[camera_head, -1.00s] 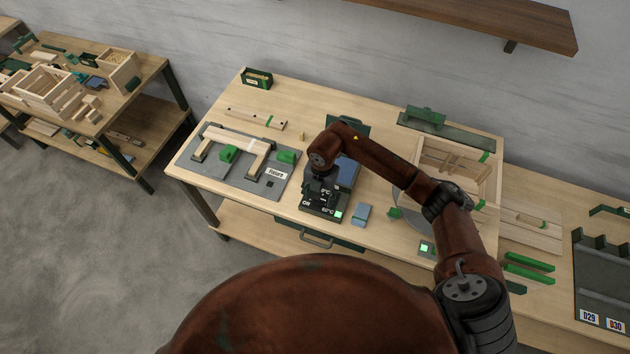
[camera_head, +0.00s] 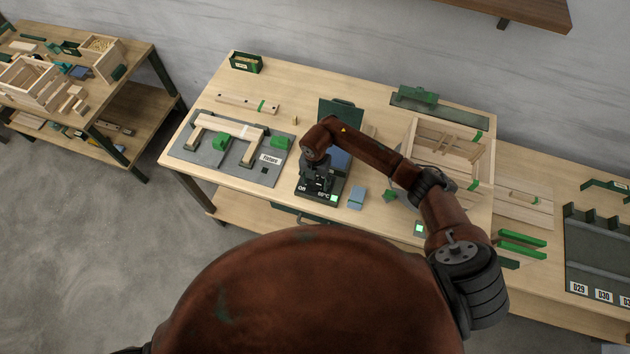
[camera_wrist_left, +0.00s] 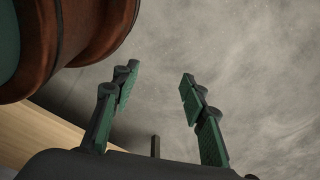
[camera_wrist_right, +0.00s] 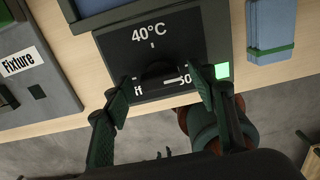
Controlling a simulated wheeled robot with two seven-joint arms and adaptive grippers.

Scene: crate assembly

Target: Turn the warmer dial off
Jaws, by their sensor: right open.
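The warmer (camera_head: 312,194) is a dark box on the workbench, and a green light (camera_wrist_right: 222,70) glows on its panel. In the right wrist view its black dial (camera_wrist_right: 158,73) sits among the labels 40°C, Off and a partly hidden one at right. A white mark beside the dial points right, toward that hidden label. My right gripper (camera_wrist_right: 163,86) is open, with its fingertips on either side of the dial; contact cannot be told. It also shows over the warmer in the head view (camera_head: 318,187). My left gripper (camera_wrist_left: 160,75) is open and empty above the floor.
The grey fixture board (camera_head: 205,158) with wooden parts lies left. A wooden crate frame (camera_head: 408,150) stands at right, near my right arm.

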